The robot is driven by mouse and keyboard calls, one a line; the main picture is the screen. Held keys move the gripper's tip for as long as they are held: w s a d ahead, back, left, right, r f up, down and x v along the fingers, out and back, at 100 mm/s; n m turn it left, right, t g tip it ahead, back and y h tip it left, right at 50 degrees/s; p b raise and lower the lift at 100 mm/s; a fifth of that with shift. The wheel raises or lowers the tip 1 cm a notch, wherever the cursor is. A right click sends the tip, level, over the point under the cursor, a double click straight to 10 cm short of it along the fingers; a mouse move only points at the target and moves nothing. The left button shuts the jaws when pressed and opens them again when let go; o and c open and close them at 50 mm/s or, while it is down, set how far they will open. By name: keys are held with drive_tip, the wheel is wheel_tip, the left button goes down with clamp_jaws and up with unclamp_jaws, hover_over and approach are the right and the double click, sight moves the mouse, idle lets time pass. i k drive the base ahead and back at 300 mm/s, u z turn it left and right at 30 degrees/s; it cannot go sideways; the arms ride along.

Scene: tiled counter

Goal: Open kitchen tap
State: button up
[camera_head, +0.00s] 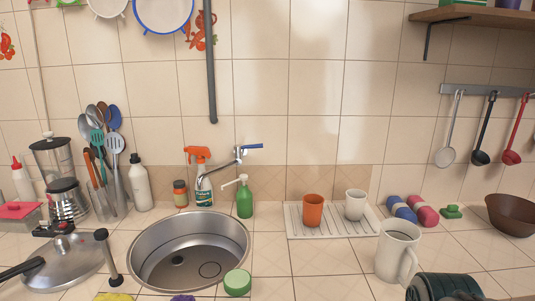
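The kitchen tap (239,153) is mounted on the tiled wall behind the sink, in the head view. Its metal spout runs left and down, partly hidden by the orange-topped spray bottle. A small lever with a blue mark (254,146) sticks out to the right at the top of the tap. The round steel sink (143,270) lies in front of and below it. No water stream is visible. My gripper is not seen in this view, so nothing shows it near the tap.
The spray bottle (203,187) and green soap pump (244,198) stand close to the tap. A drying rack (296,226) bears an orange cup (313,210) and a white cup (355,204). A white jug (397,250) and dark ribbed object (445,287) are front right. Wall right of the lever is clear.

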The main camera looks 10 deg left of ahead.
sight(236, 147)
drive_tip(key=z, duration=0.2)
drive_tip(key=k, duration=0.25)
drive_tip(key=u, duration=0.85)
drive_tip(key=i, duration=1)
drive_tip(key=z, duration=0.25)
